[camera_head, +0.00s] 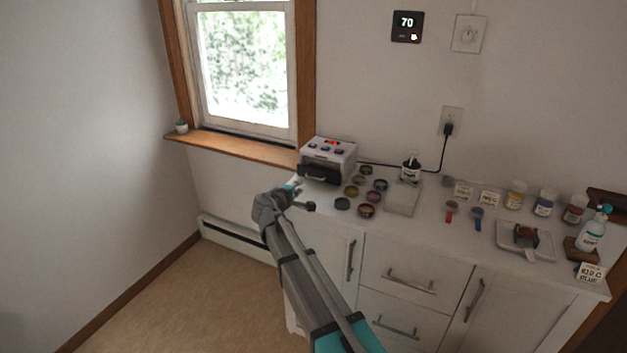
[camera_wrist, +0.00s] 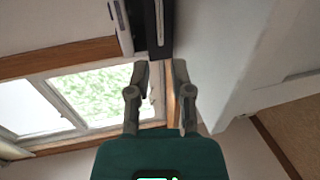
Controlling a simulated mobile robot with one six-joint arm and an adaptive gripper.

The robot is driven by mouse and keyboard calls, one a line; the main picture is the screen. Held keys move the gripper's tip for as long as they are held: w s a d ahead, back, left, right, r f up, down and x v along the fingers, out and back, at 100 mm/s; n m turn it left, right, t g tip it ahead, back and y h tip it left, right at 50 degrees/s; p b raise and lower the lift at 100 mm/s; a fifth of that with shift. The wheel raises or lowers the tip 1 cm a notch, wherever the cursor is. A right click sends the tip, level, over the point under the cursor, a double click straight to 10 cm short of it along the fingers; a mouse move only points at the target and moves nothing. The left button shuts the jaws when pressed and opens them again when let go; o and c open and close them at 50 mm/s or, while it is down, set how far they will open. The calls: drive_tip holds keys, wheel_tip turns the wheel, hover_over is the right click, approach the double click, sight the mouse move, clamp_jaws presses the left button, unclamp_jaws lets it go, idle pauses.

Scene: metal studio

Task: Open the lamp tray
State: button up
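The lamp (camera_head: 328,153) is a white box with red and dark marks on its top, at the back left of the white counter. Its black tray front (camera_head: 319,173) faces the room and looks shut. In the wrist view the black tray front (camera_wrist: 157,28) is at the top centre, beyond the fingertips, beside the lamp's white body (camera_wrist: 121,27). My gripper (camera_wrist: 161,66) is open and empty, its two fingers apart and pointing at the tray front without visible contact. In the head view my gripper (camera_head: 303,196) is small, near the counter's left front edge, in front of the lamp.
Several small round pots (camera_head: 367,197) and a pale block (camera_head: 402,198) stand right of the lamp. Jars, brushes and a white tray (camera_head: 508,235) fill the right side. The window sill (camera_head: 240,149) is at left; the floor (camera_head: 190,290) is clear.

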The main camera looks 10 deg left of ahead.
sight(313, 178)
drive_tip(key=b+x, duration=0.2)
drive_tip(key=x, duration=0.9)
drive_tip(key=shift+w+f, duration=0.1)
drive_tip(key=shift+w, duration=0.05)
drive_tip(key=shift+c, duration=0.2)
clamp_jaws()
